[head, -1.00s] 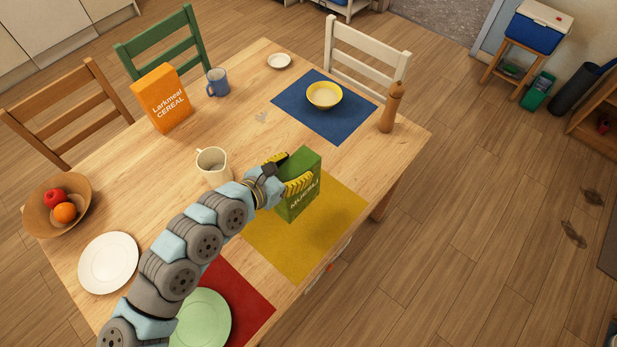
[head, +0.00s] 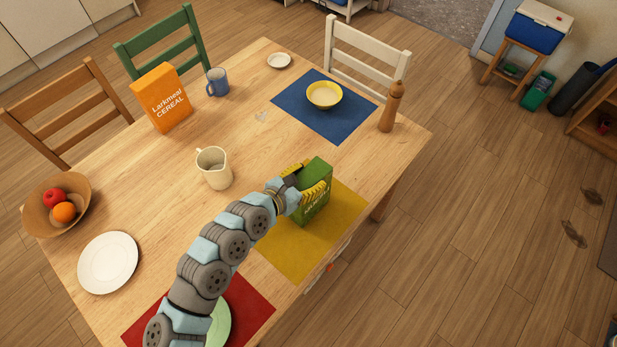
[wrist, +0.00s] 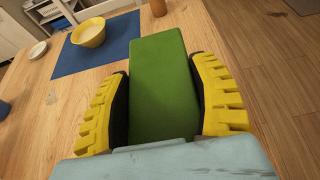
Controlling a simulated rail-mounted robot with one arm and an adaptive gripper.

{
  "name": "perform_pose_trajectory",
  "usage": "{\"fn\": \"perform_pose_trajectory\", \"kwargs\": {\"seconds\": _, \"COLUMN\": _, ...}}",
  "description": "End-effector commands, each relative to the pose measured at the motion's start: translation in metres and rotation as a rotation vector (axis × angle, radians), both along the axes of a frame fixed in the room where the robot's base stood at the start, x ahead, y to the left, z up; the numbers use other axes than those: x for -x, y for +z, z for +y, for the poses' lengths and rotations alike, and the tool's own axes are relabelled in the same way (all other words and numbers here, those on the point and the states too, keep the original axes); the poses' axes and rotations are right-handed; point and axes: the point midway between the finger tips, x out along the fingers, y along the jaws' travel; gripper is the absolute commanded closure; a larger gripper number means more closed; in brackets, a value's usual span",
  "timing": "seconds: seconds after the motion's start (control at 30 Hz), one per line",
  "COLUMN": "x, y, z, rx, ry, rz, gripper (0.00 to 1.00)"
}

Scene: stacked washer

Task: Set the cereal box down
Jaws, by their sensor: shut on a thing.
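My gripper (head: 303,178) is shut on a green muesli box (head: 319,192), with its yellow ridged fingers on either side. In the wrist view, the box (wrist: 163,85) stands between the two fingers (wrist: 160,75), its plain green top and side showing. The box is upright at the back part of the yellow placemat (head: 298,257), over or on it; I cannot tell whether its base touches. An orange Larkmeal cereal box (head: 163,98) stands upright on the table at the back left, apart from my gripper.
A cream pitcher (head: 214,168) stands left of the green box. A blue placemat (head: 300,112) with a yellow bowl (head: 324,95) and a wooden pepper mill (head: 391,106) are behind. A red placemat (head: 255,308) is in front.

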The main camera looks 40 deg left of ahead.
Motion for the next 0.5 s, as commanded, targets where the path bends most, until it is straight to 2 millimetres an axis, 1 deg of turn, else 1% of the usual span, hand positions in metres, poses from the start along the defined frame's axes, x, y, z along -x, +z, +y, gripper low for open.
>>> {"fn": "perform_pose_trajectory", "kwargs": {"seconds": 0.47, "x": -0.0003, "y": -0.0059, "z": -0.0008, "rx": -0.001, "ry": -0.002, "rz": 0.000, "gripper": 0.78}}
{"fn": "perform_pose_trajectory", "kwargs": {"seconds": 0.5, "x": -0.0002, "y": -0.0064, "z": -0.0007, "rx": -0.001, "ry": -0.002, "rz": 0.000, "gripper": 0.34}}
